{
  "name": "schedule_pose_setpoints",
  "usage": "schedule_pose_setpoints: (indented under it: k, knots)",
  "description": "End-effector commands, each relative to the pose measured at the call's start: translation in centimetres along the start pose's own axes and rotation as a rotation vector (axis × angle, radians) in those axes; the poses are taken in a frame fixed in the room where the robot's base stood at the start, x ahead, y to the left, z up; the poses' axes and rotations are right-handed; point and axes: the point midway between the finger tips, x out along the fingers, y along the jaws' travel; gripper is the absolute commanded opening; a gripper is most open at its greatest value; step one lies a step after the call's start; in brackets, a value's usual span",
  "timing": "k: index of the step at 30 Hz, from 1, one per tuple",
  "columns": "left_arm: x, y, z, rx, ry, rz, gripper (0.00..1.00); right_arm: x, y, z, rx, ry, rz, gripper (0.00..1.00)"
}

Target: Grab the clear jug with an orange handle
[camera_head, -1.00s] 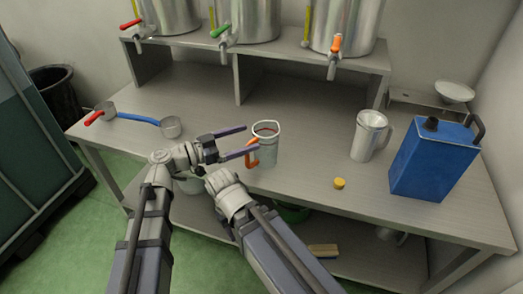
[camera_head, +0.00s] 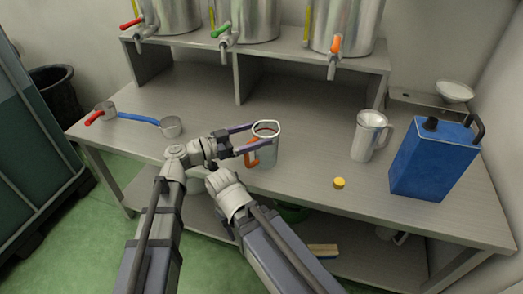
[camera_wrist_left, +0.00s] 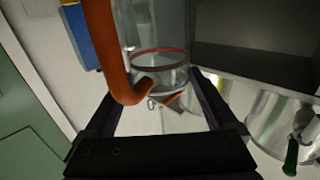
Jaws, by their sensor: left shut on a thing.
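The clear jug (camera_head: 268,157) with an orange handle (camera_head: 253,154) stands upright on the grey bench, left of the metal pitcher. My left gripper (camera_head: 264,143) reaches it from the left, with one finger on the far side and one on the near side. It is shut on the jug near its upper part. In the left wrist view the jug (camera_wrist_left: 157,28) lies between the two dark fingers, with its orange handle (camera_wrist_left: 104,50) close to the left finger. My right gripper does not show.
A metal pitcher (camera_head: 368,138), a blue can (camera_head: 430,162) and a yellow cap (camera_head: 339,183) stand to the right on the bench (camera_head: 300,195). Blue-handled (camera_head: 171,127) and red-handled (camera_head: 106,108) scoops lie at the left. Steel tanks (camera_head: 245,18) with taps stand on a raised shelf behind.

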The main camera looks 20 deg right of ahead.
Motion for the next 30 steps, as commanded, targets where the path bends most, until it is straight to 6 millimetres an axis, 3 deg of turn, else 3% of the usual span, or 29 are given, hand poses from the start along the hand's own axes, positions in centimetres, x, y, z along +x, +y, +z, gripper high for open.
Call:
schedule_pose_setpoints:
  k: [1, 10, 20, 30]
  knots:
    - [0.0, 0.0, 0.0, 0.0, -0.001, 0.0, 0.38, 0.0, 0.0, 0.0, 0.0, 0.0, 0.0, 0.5]
    - [0.0, 0.0, 0.0, 0.0, -0.001, 0.0, 0.05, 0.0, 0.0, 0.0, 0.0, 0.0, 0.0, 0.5]
    - [0.0, 0.0, -0.3, 0.0, 0.0, 0.0, 0.05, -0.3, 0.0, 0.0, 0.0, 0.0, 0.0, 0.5]
    - [0.0, 0.0, -3.5, 0.0, 0.0, 0.0, 0.05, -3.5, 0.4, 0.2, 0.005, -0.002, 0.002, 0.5]
